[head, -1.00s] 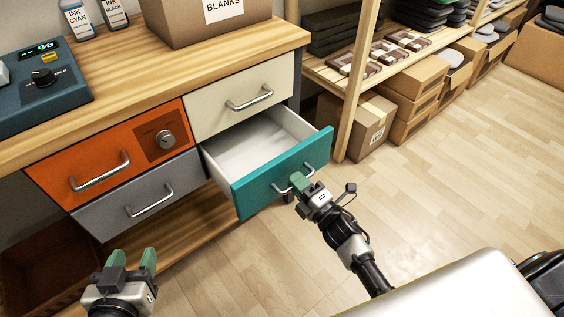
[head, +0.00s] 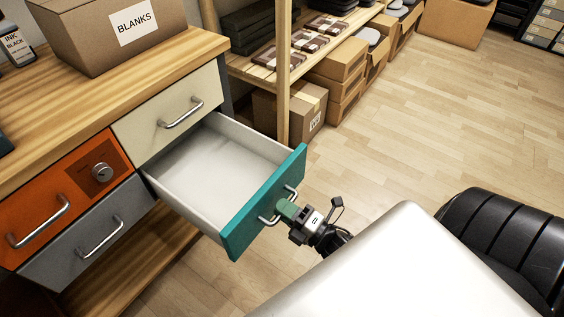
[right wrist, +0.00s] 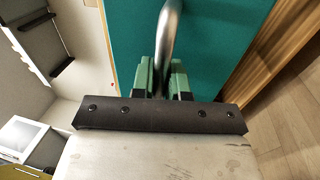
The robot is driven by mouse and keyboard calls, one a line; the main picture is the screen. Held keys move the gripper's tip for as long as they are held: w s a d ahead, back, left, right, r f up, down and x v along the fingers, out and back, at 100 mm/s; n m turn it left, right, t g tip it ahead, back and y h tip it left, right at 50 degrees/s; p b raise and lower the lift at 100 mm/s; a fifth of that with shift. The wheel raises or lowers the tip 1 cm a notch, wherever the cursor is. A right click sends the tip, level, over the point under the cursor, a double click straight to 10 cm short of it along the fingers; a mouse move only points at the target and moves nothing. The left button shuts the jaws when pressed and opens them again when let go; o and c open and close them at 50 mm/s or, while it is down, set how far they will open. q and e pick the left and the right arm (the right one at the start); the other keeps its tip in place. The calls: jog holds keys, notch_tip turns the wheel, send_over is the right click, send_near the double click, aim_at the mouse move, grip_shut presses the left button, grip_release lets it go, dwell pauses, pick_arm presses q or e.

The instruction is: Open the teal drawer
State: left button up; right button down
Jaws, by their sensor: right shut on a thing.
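The teal drawer (head: 266,203) is pulled well out of the wooden bench, and its white inside shows empty in the head view. Its front fills the upper middle of the right wrist view (right wrist: 215,45). My right gripper (head: 287,210) is shut on the drawer's metal handle (head: 268,219). In the right wrist view the handle (right wrist: 167,40) passes between the green fingers of my right gripper (right wrist: 162,78). My left gripper is not in the head view now.
An orange drawer (head: 60,198), a grey drawer (head: 92,235) and a cream drawer (head: 170,110) are closed. A BLANKS box (head: 110,30) stands on the bench top. Shelves with cardboard boxes (head: 335,60) stand behind. The wooden floor (head: 420,130) to the right is clear.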

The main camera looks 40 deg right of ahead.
jog(key=c, duration=1.1)
grip_release()
jog(key=shift+c, duration=0.2)
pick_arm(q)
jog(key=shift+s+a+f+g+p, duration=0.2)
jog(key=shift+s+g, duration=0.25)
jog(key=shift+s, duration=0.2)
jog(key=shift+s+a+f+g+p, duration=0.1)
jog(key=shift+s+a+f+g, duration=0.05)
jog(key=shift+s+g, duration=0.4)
pick_arm(e)
jog(key=v, duration=1.1)
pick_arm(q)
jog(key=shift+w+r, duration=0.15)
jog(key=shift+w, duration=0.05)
pick_arm(e)
jog(key=shift+w, duration=0.15)
